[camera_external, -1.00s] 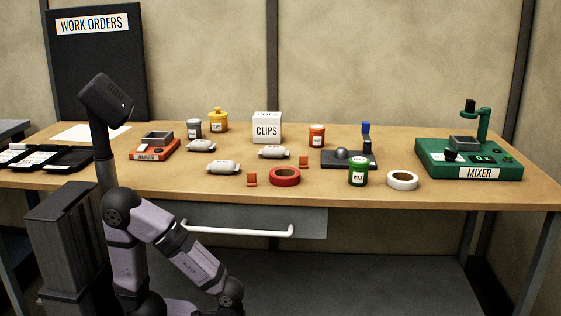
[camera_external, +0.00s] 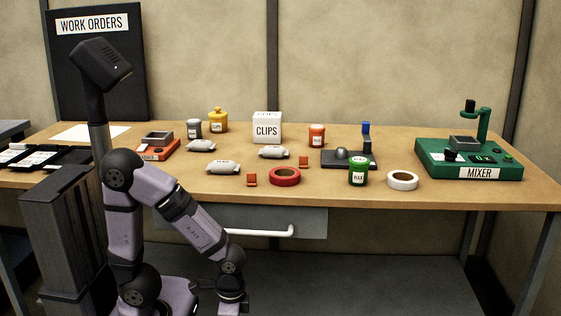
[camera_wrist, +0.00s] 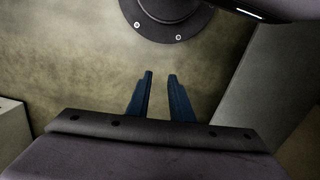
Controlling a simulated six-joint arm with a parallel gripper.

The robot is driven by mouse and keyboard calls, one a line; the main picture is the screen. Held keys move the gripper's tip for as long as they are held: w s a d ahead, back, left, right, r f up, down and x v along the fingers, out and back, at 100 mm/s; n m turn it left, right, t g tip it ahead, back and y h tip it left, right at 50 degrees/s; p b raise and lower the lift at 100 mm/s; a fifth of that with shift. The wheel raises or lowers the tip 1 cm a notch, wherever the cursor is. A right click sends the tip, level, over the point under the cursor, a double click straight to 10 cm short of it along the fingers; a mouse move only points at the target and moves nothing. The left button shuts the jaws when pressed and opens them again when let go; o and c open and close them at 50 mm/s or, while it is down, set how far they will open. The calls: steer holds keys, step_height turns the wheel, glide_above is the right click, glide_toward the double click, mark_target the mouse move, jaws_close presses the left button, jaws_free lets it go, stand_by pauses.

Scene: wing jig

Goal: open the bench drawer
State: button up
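The bench drawer (camera_external: 312,222) is a grey front under the tabletop, and it looks closed. Its white bar handle (camera_external: 270,233) runs across the front, and my arm hides the left part of it. My arm bends down in front of the drawer, with its wrist low and right of the base. In the outside view the gripper end is at the bottom edge and its fingers do not show clearly. In the wrist view my gripper (camera_wrist: 160,74) has two dark blue fingers apart with nothing between them. I cannot make out the handle in the wrist view.
The wooden bench top (camera_external: 450,195) overhangs the drawer. It carries a red tape roll (camera_external: 285,176), a green can (camera_external: 357,172), a white tape roll (camera_external: 402,180) and a green mixer (camera_external: 470,158). A grey lower surface (camera_external: 370,280) lies below, with open space under the drawer.

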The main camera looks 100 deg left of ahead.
steer(key=a+r+n+g+p, duration=0.1)
steer(key=a+r+n+p, duration=0.15)
steer(key=r+p, duration=0.95)
step_height(320, 180, up, 17)
steer(key=m+g+y+p, duration=0.2)
steer(key=m+g+p, duration=0.1)
steer(key=p, duration=1.2)
glide_above(241, 230)
steer(key=w+d, duration=0.2)
steer(key=w, duration=0.2)
steer(key=shift+x, duration=3.95)
steer(key=shift+a+r, duration=0.1)
steer(key=shift+a, duration=0.1)
jaws_close()
